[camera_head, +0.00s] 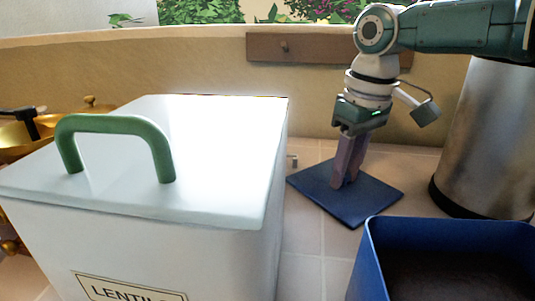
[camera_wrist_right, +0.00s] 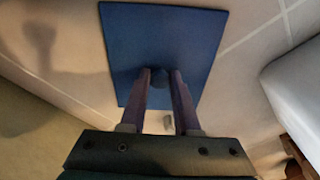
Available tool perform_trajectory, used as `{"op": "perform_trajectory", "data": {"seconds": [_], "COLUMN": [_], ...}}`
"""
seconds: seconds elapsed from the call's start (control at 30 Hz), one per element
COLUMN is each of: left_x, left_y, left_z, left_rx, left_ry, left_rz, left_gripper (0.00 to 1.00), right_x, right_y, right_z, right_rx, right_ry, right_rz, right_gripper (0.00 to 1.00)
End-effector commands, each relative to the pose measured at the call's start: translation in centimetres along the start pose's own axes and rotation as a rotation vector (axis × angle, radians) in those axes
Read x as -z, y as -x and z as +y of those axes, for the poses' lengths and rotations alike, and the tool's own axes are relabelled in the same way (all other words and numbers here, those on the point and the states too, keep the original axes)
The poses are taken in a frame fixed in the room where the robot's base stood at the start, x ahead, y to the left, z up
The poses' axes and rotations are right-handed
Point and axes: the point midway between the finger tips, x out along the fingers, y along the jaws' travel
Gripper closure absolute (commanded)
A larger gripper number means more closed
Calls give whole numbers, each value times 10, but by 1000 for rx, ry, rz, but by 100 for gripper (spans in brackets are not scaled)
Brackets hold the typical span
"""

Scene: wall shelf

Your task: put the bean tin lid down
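The bean tin lid appears to be the flat blue square plate (camera_head: 372,199) that lies level at the tiled counter, left of the metal cylinder. In the right wrist view the lid (camera_wrist_right: 190,35) has a dark round knob (camera_wrist_right: 158,77) near its lower middle. My right gripper (camera_head: 344,183) points down over the lid; its purple fingers (camera_wrist_right: 160,78) stand on both sides of the knob and appear closed on it. Whether the lid's underside fully touches the counter is hard to tell. My left gripper is in neither view.
An open blue tin (camera_head: 440,228) with a dark inside stands at front right. A large white lentils tin (camera_head: 210,245) with a green-handled lid (camera_head: 225,140) fills the left. A metal cylinder (camera_head: 487,140) stands at right. Brass pots (camera_head: 15,135) are far left.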

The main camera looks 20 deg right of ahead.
Motion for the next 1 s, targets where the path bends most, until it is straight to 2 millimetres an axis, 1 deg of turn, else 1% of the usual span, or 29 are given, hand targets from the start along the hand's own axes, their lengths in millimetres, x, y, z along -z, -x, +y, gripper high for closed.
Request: {"op": "perform_trajectory", "data": {"seconds": [0.03, 0.2, 0.43, 0.57, 0.67, 0.8, 1.0], "left_x": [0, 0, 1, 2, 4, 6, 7], "left_y": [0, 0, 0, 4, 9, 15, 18], "left_z": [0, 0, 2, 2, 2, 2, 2], "left_rx": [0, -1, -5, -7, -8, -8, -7], "left_ry": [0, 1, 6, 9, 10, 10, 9], "left_rz": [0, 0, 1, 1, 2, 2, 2], "left_gripper": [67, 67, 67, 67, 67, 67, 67], "right_x": [0, 0, 0, 1, 1, 2, 1], "right_y": [0, 0, 1, 9, 27, 59, 100], "right_z": [0, 0, 0, 0, 0, 0, 0], "right_rx": [0, 0, 0, 0, 0, -1, 0], "right_ry": [0, 0, 0, 1, 1, 1, 1], "right_rz": [0, 0, 0, 0, 1, 5, 3], "right_gripper": [63, 44, 43, 43, 43, 43, 43]}}
